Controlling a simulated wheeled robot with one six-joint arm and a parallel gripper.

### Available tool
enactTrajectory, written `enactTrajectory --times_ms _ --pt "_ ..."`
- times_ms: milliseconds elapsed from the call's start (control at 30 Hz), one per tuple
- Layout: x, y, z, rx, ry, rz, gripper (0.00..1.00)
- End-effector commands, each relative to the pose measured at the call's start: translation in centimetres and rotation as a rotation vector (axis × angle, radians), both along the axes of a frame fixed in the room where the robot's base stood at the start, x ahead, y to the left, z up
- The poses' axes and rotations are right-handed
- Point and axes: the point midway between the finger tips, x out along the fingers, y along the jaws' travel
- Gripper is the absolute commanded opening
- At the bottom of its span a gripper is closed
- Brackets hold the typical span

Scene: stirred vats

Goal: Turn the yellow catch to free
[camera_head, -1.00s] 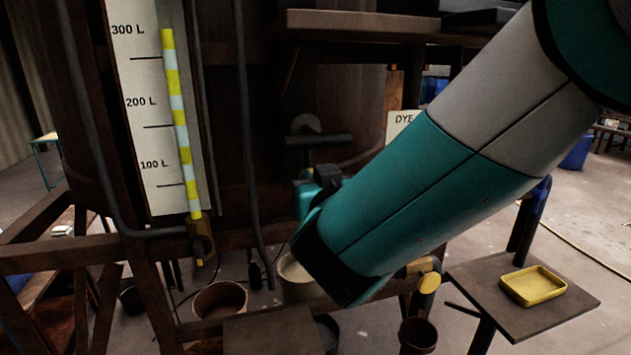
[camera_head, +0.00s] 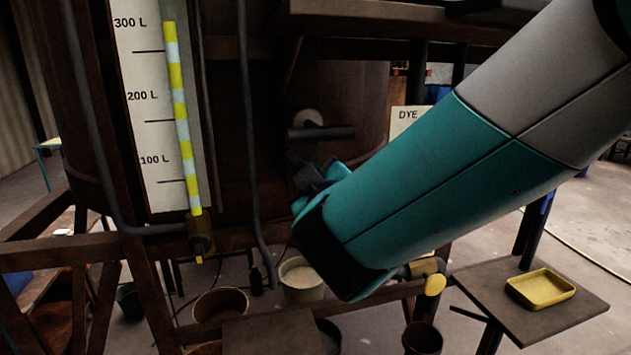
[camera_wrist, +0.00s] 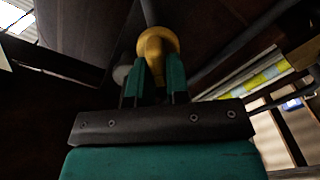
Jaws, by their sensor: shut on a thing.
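The yellow catch (camera_wrist: 157,40) shows in the wrist view as a rounded yellow piece at the top middle, between the tips of my fingers. My gripper (camera_wrist: 156,72) is shut on it, with one teal finger on each side. The catch's lower part is hidden between the fingers, and I cannot tell which way it is turned. In the head view my teal and grey arm reaches in from the upper right to the front of the dark vat (camera_head: 350,95). My arm hides the catch there.
A level gauge (camera_head: 150,110) with a yellow-striped strip and a pipe (camera_head: 250,150) stand left of my arm. A yellow tray (camera_head: 540,288) lies on a small table (camera_head: 585,305) at right. Buckets (camera_head: 301,280) stand below. A DYE sign (camera_head: 408,118) is behind my arm.

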Motion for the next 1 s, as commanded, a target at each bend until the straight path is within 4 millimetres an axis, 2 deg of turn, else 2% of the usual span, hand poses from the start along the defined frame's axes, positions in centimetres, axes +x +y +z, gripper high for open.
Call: enactTrajectory --times_ms 600,1000 --pt "-0.09 0.35 -0.38 -0.547 -0.158 0.001 0.00" --pt "-0.10 0.39 -0.66 -0.765 -0.221 0.001 0.00"
